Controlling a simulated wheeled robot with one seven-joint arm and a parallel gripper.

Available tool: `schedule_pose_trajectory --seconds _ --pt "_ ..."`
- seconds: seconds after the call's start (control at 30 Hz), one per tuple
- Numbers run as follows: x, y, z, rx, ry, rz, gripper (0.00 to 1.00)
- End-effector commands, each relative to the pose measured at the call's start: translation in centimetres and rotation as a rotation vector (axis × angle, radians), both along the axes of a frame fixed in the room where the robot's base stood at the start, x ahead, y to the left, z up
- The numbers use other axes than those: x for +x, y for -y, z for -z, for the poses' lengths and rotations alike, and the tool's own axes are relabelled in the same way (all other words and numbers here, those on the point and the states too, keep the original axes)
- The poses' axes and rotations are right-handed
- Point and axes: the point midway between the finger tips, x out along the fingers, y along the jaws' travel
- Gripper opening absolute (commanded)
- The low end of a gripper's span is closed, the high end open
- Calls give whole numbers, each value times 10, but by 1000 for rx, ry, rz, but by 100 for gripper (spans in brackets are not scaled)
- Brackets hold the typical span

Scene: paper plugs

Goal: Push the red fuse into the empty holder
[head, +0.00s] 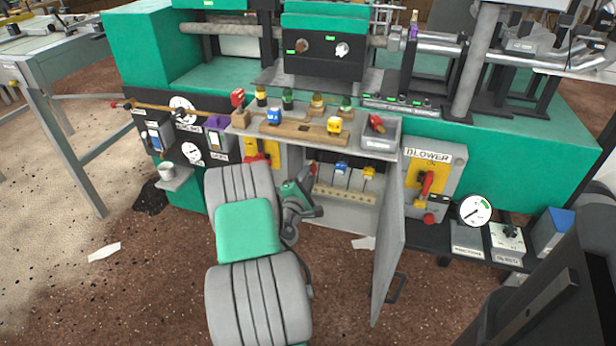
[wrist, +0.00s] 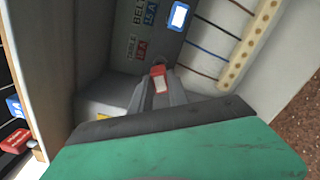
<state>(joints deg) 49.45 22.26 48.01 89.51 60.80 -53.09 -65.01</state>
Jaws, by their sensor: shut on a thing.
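My gripper (wrist: 160,88) is shut on the red fuse (wrist: 159,82), which has a pale face toward the wrist camera.
A blue fuse (head: 341,167) and a yellow fuse (head: 369,173) sit inside the cabinet, with wires running to a pale terminal strip (head: 345,194). The open door (head: 390,240) stands at the right. Above, a shelf holds a wooden board (head: 300,131) and a grey tray (head: 395,140).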

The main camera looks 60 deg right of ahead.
Motion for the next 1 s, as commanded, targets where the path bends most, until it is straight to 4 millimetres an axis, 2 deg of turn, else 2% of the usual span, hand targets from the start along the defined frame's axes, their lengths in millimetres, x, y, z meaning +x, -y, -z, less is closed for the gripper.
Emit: schedule_pose_trajectory --seconds 1.0 --pt "3 21 -1 -1 0 0 0"
